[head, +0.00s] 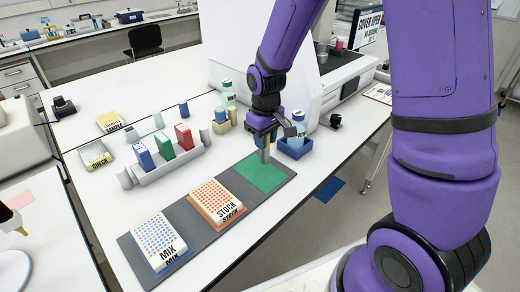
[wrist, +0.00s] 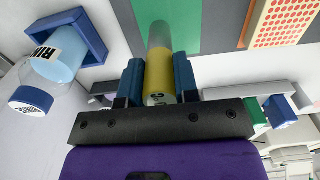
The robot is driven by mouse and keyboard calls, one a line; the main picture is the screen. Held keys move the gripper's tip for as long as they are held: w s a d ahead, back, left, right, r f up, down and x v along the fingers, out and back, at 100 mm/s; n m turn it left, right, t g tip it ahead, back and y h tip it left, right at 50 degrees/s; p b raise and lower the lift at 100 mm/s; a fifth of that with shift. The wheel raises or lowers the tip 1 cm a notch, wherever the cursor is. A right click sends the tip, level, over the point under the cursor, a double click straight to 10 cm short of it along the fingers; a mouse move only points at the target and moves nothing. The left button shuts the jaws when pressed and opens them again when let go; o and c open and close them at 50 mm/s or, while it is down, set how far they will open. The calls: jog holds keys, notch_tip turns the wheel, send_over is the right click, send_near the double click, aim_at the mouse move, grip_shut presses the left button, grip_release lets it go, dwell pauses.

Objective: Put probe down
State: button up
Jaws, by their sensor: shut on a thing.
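My gripper (head: 264,132) is shut on the probe (head: 265,154), over the far end of the dark grey mat (head: 190,238) and its green pad (head: 258,177). In the wrist view my gripper (wrist: 159,82) has blue fingers on either side of the probe's yellow body (wrist: 159,72). The probe's grey end (wrist: 160,35) points away from the gripper over the green area (wrist: 172,12). In the head view the probe hangs about upright. I cannot tell whether its lower end touches the pad.
A blue holder (head: 296,152) with a light blue bottle stands close to the right of my gripper. The STOCK plate (head: 217,203) and the MIX plate (head: 157,241) lie nearer on the mat. A white rack (head: 165,170) with coloured boxes stands left. A white machine (head: 345,75) stands behind.

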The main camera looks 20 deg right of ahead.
aim_at(264, 154)
jog(key=shift+a+f, duration=0.25)
jog(key=shift+f, duration=0.35)
jog(key=shift+a+f, duration=0.25)
jog(key=shift+f, duration=0.35)
jog(key=shift+a+f, duration=0.25)
jog(key=shift+f, duration=0.35)
jog(key=shift+f, duration=0.1)
jog(key=o, duration=0.9)
jog(key=shift+w, duration=0.1)
